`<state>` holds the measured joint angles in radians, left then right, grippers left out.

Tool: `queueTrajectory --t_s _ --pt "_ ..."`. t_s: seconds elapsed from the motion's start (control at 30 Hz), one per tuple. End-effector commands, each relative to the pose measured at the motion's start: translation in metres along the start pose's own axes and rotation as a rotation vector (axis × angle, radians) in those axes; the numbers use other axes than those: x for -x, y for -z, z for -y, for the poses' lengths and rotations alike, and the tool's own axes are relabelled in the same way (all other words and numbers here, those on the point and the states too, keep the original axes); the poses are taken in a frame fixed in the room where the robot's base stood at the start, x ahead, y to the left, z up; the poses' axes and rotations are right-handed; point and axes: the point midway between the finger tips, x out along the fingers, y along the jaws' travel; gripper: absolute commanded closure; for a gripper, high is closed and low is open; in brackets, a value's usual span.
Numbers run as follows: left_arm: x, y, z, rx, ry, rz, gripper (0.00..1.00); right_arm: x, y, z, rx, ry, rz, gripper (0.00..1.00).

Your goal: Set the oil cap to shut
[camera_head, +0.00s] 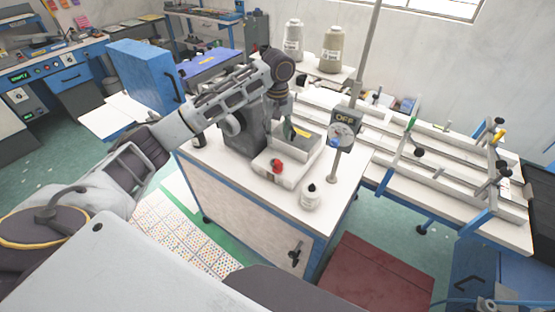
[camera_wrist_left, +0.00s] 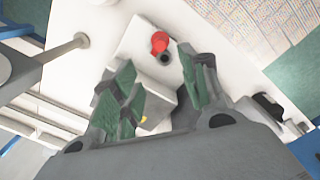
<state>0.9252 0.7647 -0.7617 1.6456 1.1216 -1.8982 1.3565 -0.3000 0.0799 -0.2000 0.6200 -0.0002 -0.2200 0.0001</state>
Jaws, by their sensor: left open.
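The red oil cap (camera_head: 276,166) is on the front of the white base of the sewing machine (camera_head: 282,175). In the left wrist view the red cap (camera_wrist_left: 159,42) stands beside a dark round opening (camera_wrist_left: 165,59), which looks uncovered. My left gripper (camera_head: 287,131) is over the machine, behind and above the cap in the head view. Its green-padded fingers are apart and empty in the left wrist view (camera_wrist_left: 160,88), with the cap beyond their tips. It appears clear of the cap. My right gripper is not in view.
A white bottle with a dark tip (camera_head: 311,196) stands on the table's front right. A pole with an OFF sign (camera_head: 345,117) rises right of the machine. Two thread cones (camera_head: 332,50) stand behind. The white tabletop (camera_head: 215,160) is clear at front left.

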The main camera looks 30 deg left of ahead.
Motion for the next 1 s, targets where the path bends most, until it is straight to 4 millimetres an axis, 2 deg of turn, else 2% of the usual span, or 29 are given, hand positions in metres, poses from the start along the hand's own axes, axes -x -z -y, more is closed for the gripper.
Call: queueTrajectory --t_s 0.27,1.0 --pt "-0.027 0.0 0.001 0.0 0.003 0.001 0.56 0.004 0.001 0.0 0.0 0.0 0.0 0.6" --pt "-0.119 0.0 0.0 0.001 0.001 0.001 0.56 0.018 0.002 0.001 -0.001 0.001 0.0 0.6"
